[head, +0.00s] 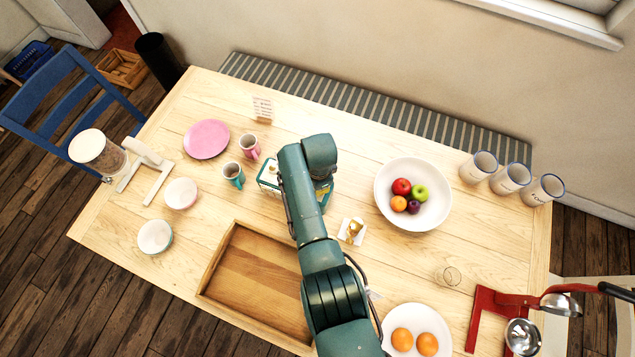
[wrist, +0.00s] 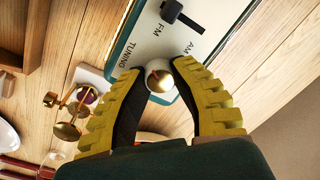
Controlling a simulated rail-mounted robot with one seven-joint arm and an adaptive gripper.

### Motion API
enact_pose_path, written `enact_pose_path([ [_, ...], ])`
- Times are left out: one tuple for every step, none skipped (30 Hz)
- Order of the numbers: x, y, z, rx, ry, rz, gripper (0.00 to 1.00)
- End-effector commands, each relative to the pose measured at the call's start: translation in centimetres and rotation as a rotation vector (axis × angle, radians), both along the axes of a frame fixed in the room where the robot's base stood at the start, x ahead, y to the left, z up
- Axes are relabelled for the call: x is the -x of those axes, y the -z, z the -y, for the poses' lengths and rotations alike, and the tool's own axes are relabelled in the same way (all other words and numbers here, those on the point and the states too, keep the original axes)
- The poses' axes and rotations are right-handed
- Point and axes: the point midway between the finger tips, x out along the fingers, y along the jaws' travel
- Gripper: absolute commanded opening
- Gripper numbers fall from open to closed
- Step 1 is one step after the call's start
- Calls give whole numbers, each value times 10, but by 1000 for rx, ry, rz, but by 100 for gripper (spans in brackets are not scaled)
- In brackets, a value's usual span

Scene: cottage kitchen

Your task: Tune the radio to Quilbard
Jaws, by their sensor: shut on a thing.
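The radio (head: 268,176) stands on the table, teal with a pale face, mostly hidden behind my arm in the head view. In the wrist view its white face (wrist: 150,40) shows the words TUNING, FM and AM. A round pale knob with a brass-coloured centre (wrist: 159,80) sits near the word TUNING. My gripper (wrist: 158,70) has its two yellow-and-black fingers closed on this knob, one on each side. A black switch (wrist: 184,17) sits between FM and AM. The tuning scale and its pointer are not readable in either view.
A small printed card (head: 262,109) stands behind the radio, its text too small to read. A wooden tray (head: 229,241) lies in front, a fruit bowl (head: 436,216) to the right, mugs (head: 233,175) to the left. A small brass object (head: 353,230) on a white base stands close by.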

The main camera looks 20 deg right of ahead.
Motion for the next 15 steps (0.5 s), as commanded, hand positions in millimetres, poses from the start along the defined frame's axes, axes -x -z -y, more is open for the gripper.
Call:
enact_pose_path([
  [2,2,0,-2,1,-4,0],
  [2,2,0,-2,1,-4,0],
  [2,2,0,-2,1,-4,0],
  [2,2,0,-2,1,-4,0],
  [2,2,0,-2,1,-4,32],
  [2,2,0,-2,0,-4,39],
  [1,2,0,-2,0,-3,45],
  [1,2,0,-2,0,-3,51],
  [1,2,0,-1,0,-3,58],
  [1,1,0,-1,0,-2,58],
  [1,1,0,-1,-1,-2,58],
  [1,1,0,-1,-1,-2,58],
  [1,1,0,-1,-1,-2,58],
  [1,1,0,-1,-1,-1,58],
  [1,1,0,-1,-1,-1,58],
])
